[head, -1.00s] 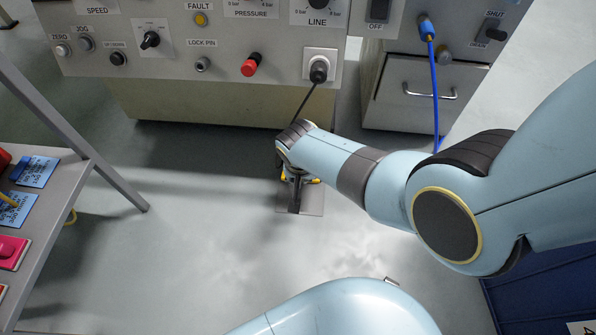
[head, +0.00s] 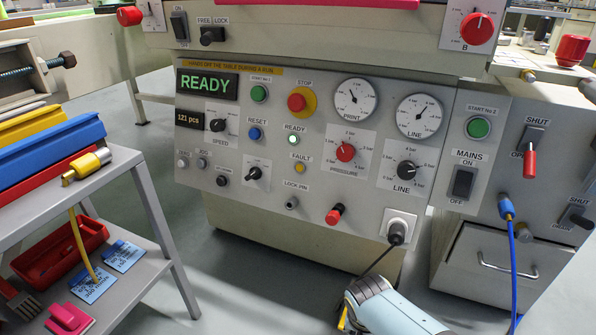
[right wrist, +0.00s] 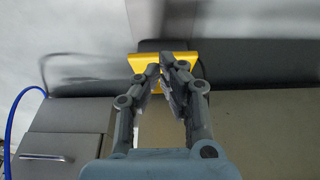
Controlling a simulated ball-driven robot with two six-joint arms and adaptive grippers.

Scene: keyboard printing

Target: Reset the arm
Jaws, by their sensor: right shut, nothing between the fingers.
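My right arm (head: 385,307) comes in at the bottom of the head view, in front of the lower cabinet. Its gripper is mostly below the frame there. In the right wrist view my right gripper (right wrist: 162,68) has its fingertips together, with nothing held between them. A yellow part (right wrist: 140,68) lies beyond the fingertips; I cannot tell whether they touch it. My left gripper is not in view.
The control panel shows a green READY display (head: 207,84). A black plug (head: 397,233) sits in its socket above my right arm. A blue cable (head: 513,262) hangs at the right. A grey shelf (head: 150,225) with tools stands left. Floor is clear between.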

